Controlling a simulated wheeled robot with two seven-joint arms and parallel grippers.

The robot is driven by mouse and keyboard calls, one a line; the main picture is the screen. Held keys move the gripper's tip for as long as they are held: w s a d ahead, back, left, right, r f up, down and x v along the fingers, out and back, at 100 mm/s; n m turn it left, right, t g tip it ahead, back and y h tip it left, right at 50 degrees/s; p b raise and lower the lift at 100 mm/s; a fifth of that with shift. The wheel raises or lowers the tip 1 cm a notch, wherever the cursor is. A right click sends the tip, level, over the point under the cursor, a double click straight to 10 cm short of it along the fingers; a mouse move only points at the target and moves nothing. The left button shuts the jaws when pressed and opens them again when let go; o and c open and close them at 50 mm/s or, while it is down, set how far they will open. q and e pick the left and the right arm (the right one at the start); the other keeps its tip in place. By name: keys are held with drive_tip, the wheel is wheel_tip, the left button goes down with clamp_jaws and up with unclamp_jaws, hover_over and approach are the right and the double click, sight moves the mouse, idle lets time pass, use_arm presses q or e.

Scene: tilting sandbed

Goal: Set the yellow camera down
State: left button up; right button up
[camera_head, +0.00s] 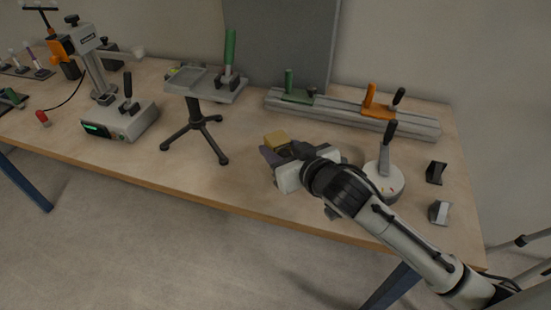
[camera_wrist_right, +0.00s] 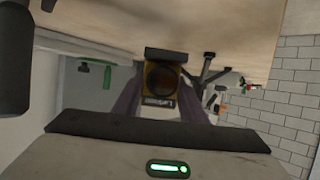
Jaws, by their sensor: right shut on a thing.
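The yellow camera (camera_head: 276,139) is near the middle of the table, partly hidden by my right gripper (camera_head: 277,153). In the right wrist view the yellow camera (camera_wrist_right: 162,80) shows a dark round lens and a small label. It sits between the two purplish fingers of the right gripper (camera_wrist_right: 160,100), which is shut on it. I cannot tell whether the camera touches the tabletop. My left gripper is not in view.
A tripod stand with a grey tray (camera_head: 195,82) stands left of the gripper. A grey rail (camera_head: 350,115) with green and orange clamps lies behind. A round white base with a black lever (camera_head: 383,181) and two dark blocks (camera_head: 436,172) (camera_head: 438,212) are right. The table's front edge (camera_head: 215,199) is close.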

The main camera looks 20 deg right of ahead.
drive_tip(key=shift+f, duration=1.85)
drive_tip(key=shift+f+b, duration=0.1)
drive_tip(key=shift+b, duration=0.2)
drive_tip(key=o, duration=1.4)
drive_tip(key=shift+f, duration=0.15)
drive_tip(key=shift+s+r, duration=0.25)
drive_tip(key=v, duration=1.1)
drive_tip(key=shift+s, duration=0.2)
